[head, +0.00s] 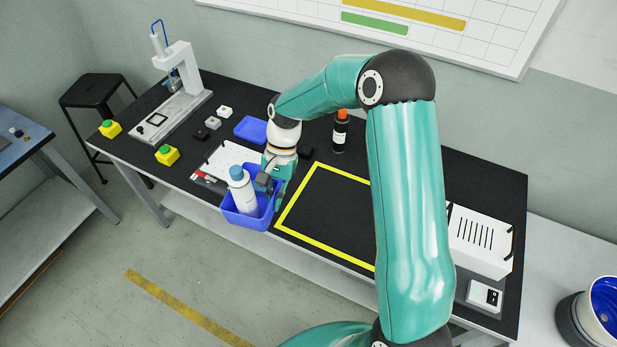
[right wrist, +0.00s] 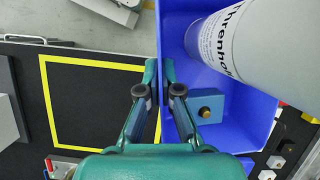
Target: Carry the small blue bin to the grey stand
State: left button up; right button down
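The small blue bin (head: 237,217) is at the table's front edge, left of the yellow-outlined square, and holds a white bottle (head: 241,192) with a blue cap. My right gripper (head: 272,184) is at the bin's right wall. In the right wrist view, the fingers of my right gripper (right wrist: 161,82) stand on either side of the wall of the bin (right wrist: 240,135) and appear closed on it. The bottle (right wrist: 262,50) and a small blue block with a gold spot (right wrist: 207,105) show inside. I cannot clearly identify the grey stand. My left gripper is not in view.
The dark table (head: 485,180) carries a gantry screwdriver (head: 178,90), a blue tray (head: 251,129), a dark bottle (head: 340,132) and a white slotted box (head: 480,241). The yellow-outlined square (head: 318,213) looks empty where visible. Yellow button boxes (head: 167,155) sit left.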

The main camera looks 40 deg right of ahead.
aim_at(235, 215)
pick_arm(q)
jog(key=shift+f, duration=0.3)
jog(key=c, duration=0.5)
pick_arm(e)
jog(key=w+a+n+g+h, duration=0.1)
jog(key=a+n, duration=0.1)
jog(key=n, duration=0.1)
jog(key=w+a+f+n+g+h, duration=0.1)
jog(key=w+a+n, duration=0.1)
jog(key=a+n, duration=0.1)
jog(key=w+a+f+n, duration=0.1)
jog(key=a+n, duration=0.2)
jog(key=n, duration=0.1)
jog(key=shift+w+g+h, duration=0.2)
jog(key=shift+g+h, duration=0.2)
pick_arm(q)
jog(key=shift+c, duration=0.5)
pick_arm(e)
jog(key=shift+w+a+n+h, duration=0.25)
jog(key=shift+a+n, duration=0.3)
jog(key=shift+n, duration=0.45)
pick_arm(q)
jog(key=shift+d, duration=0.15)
pick_arm(e)
jog(key=shift+s+d, duration=0.15)
